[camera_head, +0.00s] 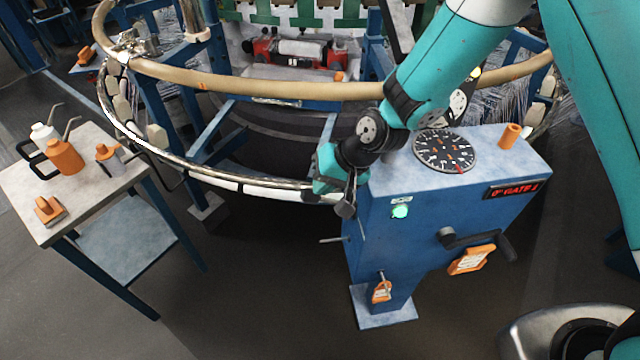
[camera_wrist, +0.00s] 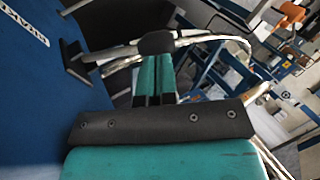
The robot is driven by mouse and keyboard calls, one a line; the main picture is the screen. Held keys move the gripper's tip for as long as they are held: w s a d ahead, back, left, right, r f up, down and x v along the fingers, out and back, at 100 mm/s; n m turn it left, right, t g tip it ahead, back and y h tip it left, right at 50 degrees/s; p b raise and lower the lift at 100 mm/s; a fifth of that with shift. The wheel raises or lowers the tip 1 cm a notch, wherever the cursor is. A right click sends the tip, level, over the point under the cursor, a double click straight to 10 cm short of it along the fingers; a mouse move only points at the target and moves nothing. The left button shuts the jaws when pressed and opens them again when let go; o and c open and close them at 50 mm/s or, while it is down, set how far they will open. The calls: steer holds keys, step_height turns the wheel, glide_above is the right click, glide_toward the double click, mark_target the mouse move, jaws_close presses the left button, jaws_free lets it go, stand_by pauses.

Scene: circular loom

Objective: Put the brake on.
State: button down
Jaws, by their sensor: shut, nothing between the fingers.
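The blue control cabinet (camera_head: 450,205) stands right of centre. A white label (camera_wrist: 24,28), partly cut off, is on that panel.
A round dial (camera_head: 445,151) and an orange cylinder (camera_head: 510,135) are on the cabinet top. A black crank (camera_head: 475,240) sticks out in front. The loom's ring (camera_head: 250,88) curves behind. A side table (camera_head: 95,205) with bottles stands left.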

steer(key=shift+x, duration=0.75)
